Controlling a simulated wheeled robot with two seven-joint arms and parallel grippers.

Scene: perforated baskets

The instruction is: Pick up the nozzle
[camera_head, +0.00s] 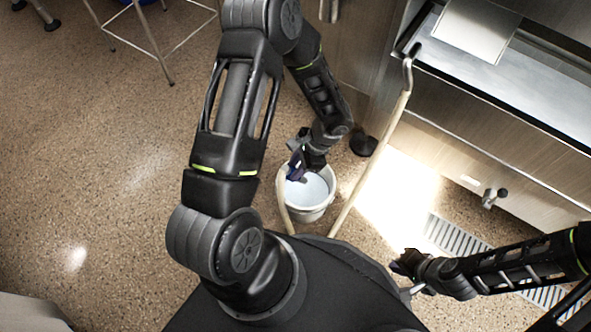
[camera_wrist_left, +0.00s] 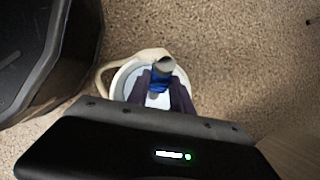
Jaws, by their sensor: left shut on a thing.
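The nozzle (camera_wrist_left: 162,72) has a grey round end and a blue body, and it sits between the fingers of my left gripper (camera_wrist_left: 162,92) in the left wrist view. My left gripper is shut on it. In the head view, my left gripper (camera_head: 297,168) is over a white bucket (camera_head: 312,214), and the nozzle there is mostly hidden by the gripper.
The hose's other length (camera_head: 375,165) rises to a metal pipe on the steel counter (camera_head: 490,105) at right. A floor grate (camera_head: 452,236) lies below the counter. A stool frame (camera_head: 150,45) stands at top left. Open floor lies to the left.

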